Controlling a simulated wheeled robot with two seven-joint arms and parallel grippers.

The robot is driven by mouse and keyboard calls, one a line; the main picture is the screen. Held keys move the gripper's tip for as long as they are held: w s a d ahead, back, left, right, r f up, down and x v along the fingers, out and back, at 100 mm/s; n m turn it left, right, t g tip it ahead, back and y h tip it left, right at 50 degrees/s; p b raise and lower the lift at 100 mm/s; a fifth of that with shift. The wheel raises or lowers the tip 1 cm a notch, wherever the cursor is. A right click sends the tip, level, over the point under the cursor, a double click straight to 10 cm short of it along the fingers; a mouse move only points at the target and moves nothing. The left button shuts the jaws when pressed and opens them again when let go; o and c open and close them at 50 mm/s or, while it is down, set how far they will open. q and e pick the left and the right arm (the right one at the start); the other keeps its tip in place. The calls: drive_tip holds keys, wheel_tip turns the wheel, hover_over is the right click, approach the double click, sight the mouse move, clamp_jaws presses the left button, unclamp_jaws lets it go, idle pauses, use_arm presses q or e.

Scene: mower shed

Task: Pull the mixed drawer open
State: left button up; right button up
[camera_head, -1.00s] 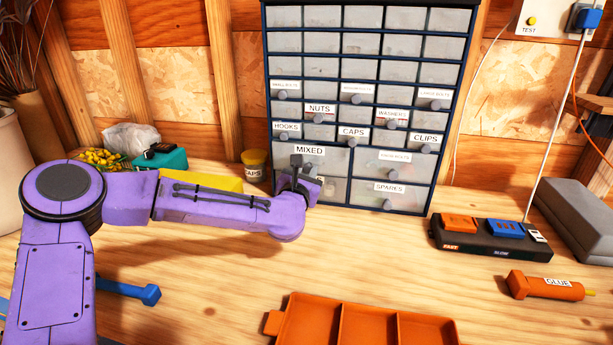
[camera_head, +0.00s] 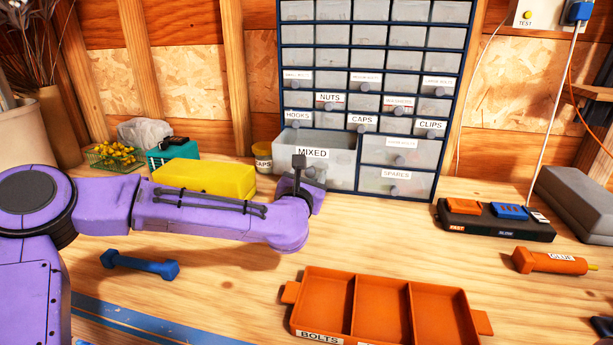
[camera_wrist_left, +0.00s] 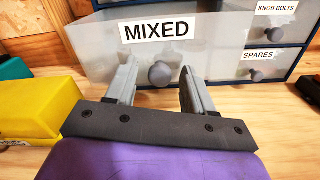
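The mixed drawer (camera_head: 290,167) stands out from the cabinet, and its open top shows behind the front edge. Its front, with the MIXED label, fills the upper left of the left wrist view (camera_wrist_left: 95,53). Its round grey knob (camera_wrist_left: 158,73) shows between and beyond the two fingers there. My left gripper (camera_head: 304,174) is in front of the drawer. In the left wrist view it (camera_wrist_left: 158,88) is open, with a gap between each finger and the knob. The drawer's contents are not clear. My right gripper is in neither view.
The blue cabinet (camera_head: 440,150) holds several other drawers, which look shut. A yellow box (camera_head: 205,177) stands left of the mixed drawer. An orange tray (camera_head: 380,310), a blue bar (camera_head: 140,264), a glue tube (camera_head: 550,261) and a charger (camera_head: 497,220) are on the bench.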

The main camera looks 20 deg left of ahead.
use_arm(q)
drive_tip(key=s+d+b, duration=0.1)
drive_tip(key=s+b, duration=0.1)
drive_tip(key=s, duration=0.8)
drive_tip(key=shift+s+d+b, duration=0.25)
drive_tip(key=shift+d+b, duration=0.15)
